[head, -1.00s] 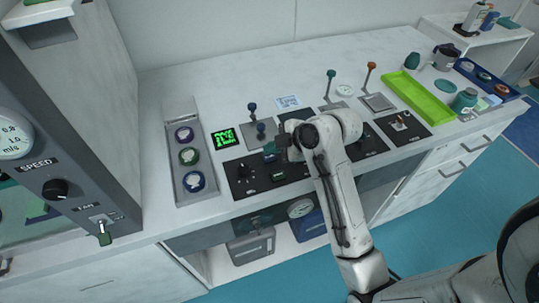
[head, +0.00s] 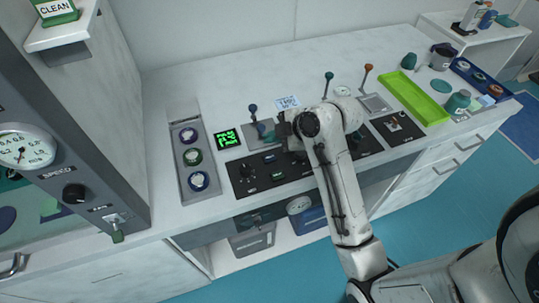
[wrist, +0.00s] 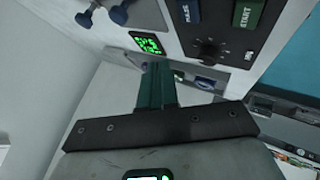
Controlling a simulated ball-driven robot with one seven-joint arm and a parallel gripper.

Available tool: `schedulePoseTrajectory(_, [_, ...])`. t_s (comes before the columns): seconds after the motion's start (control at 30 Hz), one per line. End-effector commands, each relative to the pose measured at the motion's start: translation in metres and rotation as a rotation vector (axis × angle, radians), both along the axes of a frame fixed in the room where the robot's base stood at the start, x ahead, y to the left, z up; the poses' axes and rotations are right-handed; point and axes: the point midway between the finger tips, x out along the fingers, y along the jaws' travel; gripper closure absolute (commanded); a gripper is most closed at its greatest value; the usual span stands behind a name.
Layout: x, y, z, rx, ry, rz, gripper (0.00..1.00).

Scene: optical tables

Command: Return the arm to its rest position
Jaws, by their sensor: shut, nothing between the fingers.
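My gripper (head: 271,136) is in the head view above the bench top, beside the lever with the blue knob (head: 253,108). In the wrist view its two green fingers (wrist: 157,68) are together, with nothing between them. My white arm reaches up from the lower right over the front of the control panel (head: 268,173). In the wrist view the green-lit screen (wrist: 148,42) lies just beyond the fingertips, and the PULSE (wrist: 190,10) and START (wrist: 245,12) buttons lie at the upper right. My wrist hides part of the bench behind it.
Levers with a teal knob (head: 328,76) and an orange knob (head: 368,68) stand behind my wrist. A lime tray (head: 415,98) lies right. A tall grey cabinet (head: 75,110) stands left.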

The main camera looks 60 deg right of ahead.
Motion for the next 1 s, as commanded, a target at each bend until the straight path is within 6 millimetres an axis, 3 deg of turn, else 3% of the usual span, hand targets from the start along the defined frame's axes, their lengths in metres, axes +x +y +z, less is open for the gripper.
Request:
schedulePoseTrajectory(0.67, [-0.001, 0.005, -0.003, 0.015, 0.011, -0.011, 1.0])
schedulePoseTrajectory(0.77, [-0.004, 0.022, -0.011, 0.065, 0.053, -0.054, 1.0])
schedulePoseTrajectory(1.0, [-0.031, 0.089, -0.039, 0.264, 0.233, -0.316, 1.0])
